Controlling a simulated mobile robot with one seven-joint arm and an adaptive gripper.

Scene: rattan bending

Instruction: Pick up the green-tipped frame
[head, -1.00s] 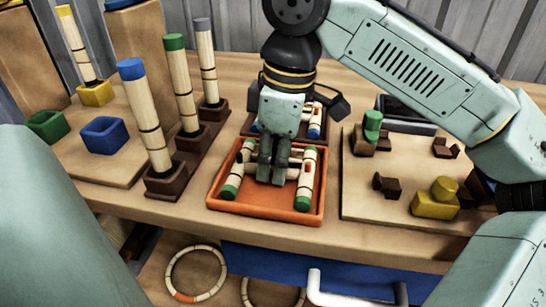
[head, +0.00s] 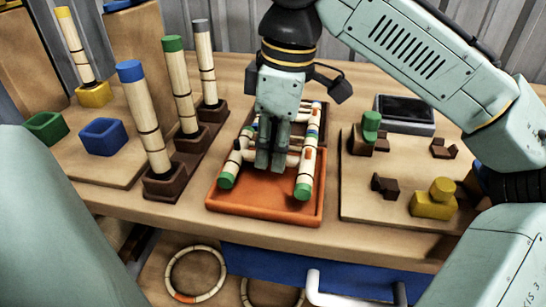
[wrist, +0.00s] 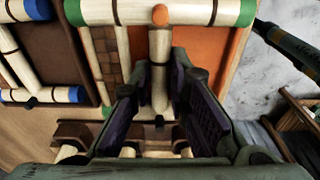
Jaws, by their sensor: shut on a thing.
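The green-tipped frame (head: 305,172) is of pale rattan with dark bands and green ends. It hangs over the orange tray (head: 265,204), with its two long sides to the left and right of my gripper (head: 270,166). My gripper points down and is shut on the frame's middle bar. In the wrist view, the bar (wrist: 160,75) runs between the fingers, and the green ends (wrist: 247,12) show at the top. The fingers and arm hide part of the frame's middle.
A blue-tipped frame (wrist: 75,95) lies in a dark tray beside the orange one. Upright poles with blue (head: 131,70), green and grey caps stand left. A board (head: 360,200) with yellow, green and brown blocks is right.

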